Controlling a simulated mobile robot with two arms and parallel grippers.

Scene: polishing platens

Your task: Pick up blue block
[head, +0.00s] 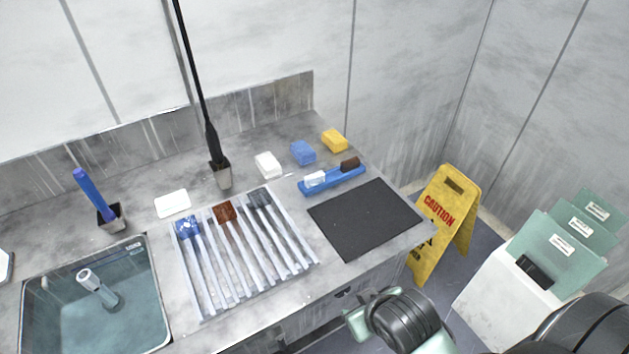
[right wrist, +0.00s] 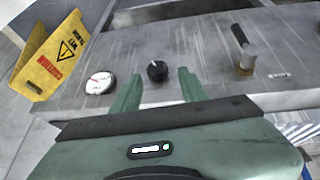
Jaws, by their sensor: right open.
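The blue block (head: 303,152) lies on the grey counter near its back edge in the head view, between a white block (head: 268,165) and a yellow block (head: 334,140). My right gripper (right wrist: 158,88) is open and empty in the right wrist view, its green fingers apart before the counter's front panel. In the head view my right arm is at the bottom, in front of and below the counter, far from the blue block. The blue block is not in the right wrist view. My left gripper is not in view.
A blue tray (head: 346,181) with white and brown pieces lies in front of the blue block. A black mat (head: 365,218), slatted rack (head: 240,285) and water-filled sink (head: 130,318) occupy the counter. A yellow caution sign (head: 440,215) stands on the floor at right.

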